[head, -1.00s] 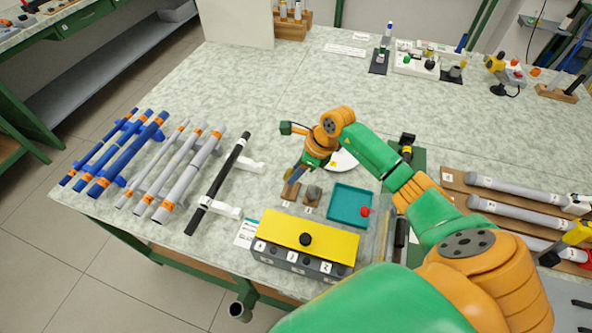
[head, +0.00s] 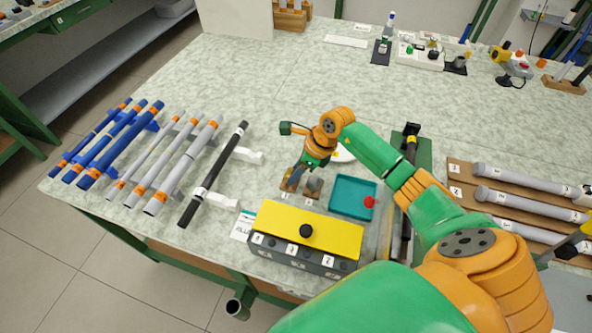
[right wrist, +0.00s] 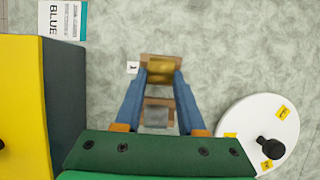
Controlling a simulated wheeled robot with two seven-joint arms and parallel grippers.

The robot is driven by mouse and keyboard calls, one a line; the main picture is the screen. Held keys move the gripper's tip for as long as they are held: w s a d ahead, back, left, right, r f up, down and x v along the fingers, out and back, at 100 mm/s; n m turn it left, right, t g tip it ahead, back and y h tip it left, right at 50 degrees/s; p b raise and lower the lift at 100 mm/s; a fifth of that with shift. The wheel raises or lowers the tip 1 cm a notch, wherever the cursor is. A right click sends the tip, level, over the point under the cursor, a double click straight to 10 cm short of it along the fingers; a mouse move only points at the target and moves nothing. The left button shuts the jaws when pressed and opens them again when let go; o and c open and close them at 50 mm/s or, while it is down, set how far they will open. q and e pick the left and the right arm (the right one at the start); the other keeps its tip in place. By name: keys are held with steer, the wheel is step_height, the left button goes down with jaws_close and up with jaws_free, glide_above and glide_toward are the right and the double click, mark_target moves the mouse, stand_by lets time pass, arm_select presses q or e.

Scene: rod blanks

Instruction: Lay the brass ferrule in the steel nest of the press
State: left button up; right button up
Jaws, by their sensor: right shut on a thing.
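My right gripper (right wrist: 160,72) has its blue fingers closed on the brass ferrule (right wrist: 159,70) in the right wrist view. The ferrule is gold-coloured and sits at a small wooden block with a label "1" beside it. Whether it is clear of the block cannot be told. In the head view the right gripper (head: 294,179) is at the left of two small wooden blocks and mostly hides the ferrule. A grey piece stands in the second block (head: 313,187). I cannot make out the press's steel nest with certainty. My left gripper is not in view.
A yellow-topped box (head: 310,229) stands close in front of the blocks. A teal tray (head: 353,211) is to their right. A white disc with a black knob (right wrist: 262,130) lies beside the gripper. A green-based tool (head: 424,150) stands farther right.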

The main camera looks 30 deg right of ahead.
steer(key=shift+f, duration=0.35)
steer(key=o, duration=1.1)
steer(key=shift+c, duration=0.2)
steer(key=b+v, duration=0.1)
steer(key=v, duration=0.6)
steer(key=shift+r, duration=0.1)
